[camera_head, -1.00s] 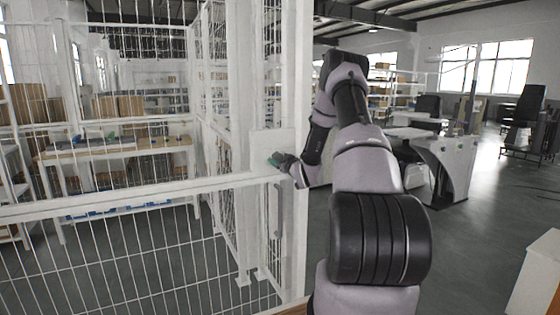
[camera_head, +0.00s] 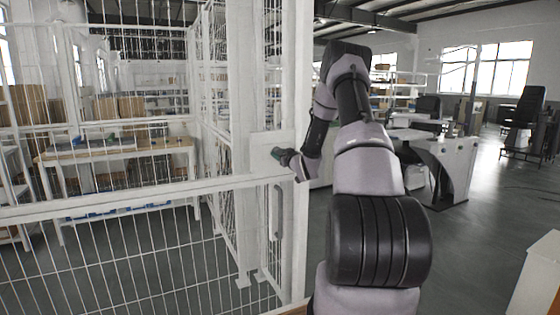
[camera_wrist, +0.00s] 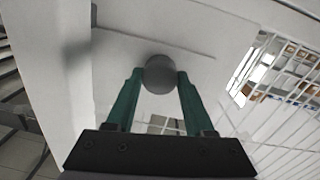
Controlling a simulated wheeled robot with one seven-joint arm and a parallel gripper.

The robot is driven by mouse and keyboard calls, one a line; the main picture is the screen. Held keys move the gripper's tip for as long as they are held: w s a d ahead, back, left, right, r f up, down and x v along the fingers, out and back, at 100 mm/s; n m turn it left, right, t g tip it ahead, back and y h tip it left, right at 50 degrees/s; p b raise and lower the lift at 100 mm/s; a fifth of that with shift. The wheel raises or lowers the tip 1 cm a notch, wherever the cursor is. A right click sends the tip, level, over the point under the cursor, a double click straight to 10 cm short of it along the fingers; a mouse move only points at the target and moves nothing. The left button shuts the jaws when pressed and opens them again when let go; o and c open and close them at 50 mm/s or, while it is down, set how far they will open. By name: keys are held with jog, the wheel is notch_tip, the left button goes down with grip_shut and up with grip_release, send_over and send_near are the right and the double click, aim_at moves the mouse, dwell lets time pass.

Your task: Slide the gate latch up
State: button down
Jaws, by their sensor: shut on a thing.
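The latch knob (camera_wrist: 160,74) is a dark grey ball in the middle of the wrist view, in front of a white plate. My gripper (camera_wrist: 158,80) has its two green fingers closed on the knob, one on each side. In the head view my gripper (camera_head: 277,154) is at the white latch plate (camera_head: 262,141) on the gate post; the knob is too small to make out there. The white gate (camera_head: 140,190) has a wire mesh and appears closed against the post.
A grey pull handle (camera_head: 276,212) is on the gate frame below the latch. Behind the mesh stands a workbench (camera_head: 110,152) with shelves and boxes. Open floor (camera_head: 480,215) and a white workstation (camera_head: 450,165) lie to the right.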

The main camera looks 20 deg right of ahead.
jog(key=shift+c, duration=1.3)
grip_release()
jog(key=shift+r, duration=0.25)
jog(key=s, duration=1)
jog(key=shift+s, duration=0.4)
